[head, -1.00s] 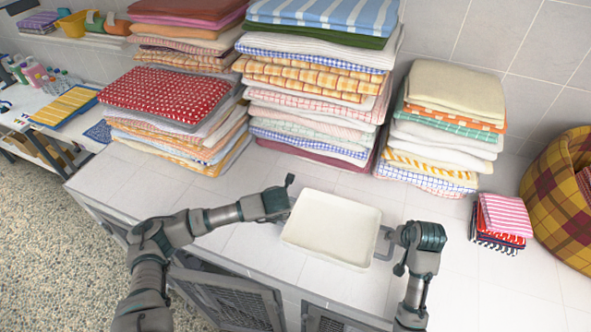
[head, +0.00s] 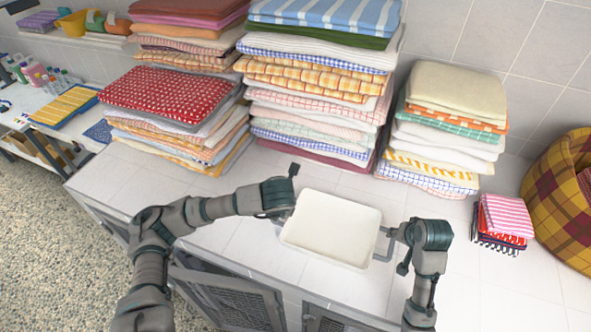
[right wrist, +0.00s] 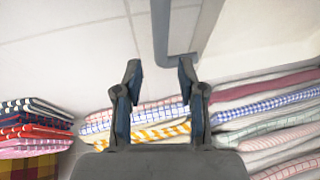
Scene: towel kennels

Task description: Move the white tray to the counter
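The white tray (head: 331,230) lies on the tiled counter top near its front edge, with a grey handle (head: 386,244) on its right side. My left gripper (head: 289,196) is at the tray's left edge. One finger sticks up, apart from the tray, and the gripper looks open; its other finger is mostly hidden. My right gripper (head: 398,248) is just right of the tray, by the right handle. In the right wrist view its fingers (right wrist: 159,78) are spread with nothing gripped, and the grey handle bar (right wrist: 205,30) passes just beyond the fingertips.
Tall stacks of folded towels (head: 315,80) stand behind the tray, with a shorter stack (head: 447,125) to the right. Small folded cloths (head: 503,222) and a plaid basket (head: 565,195) are at far right. Kennel doors (head: 235,305) are below the front edge.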

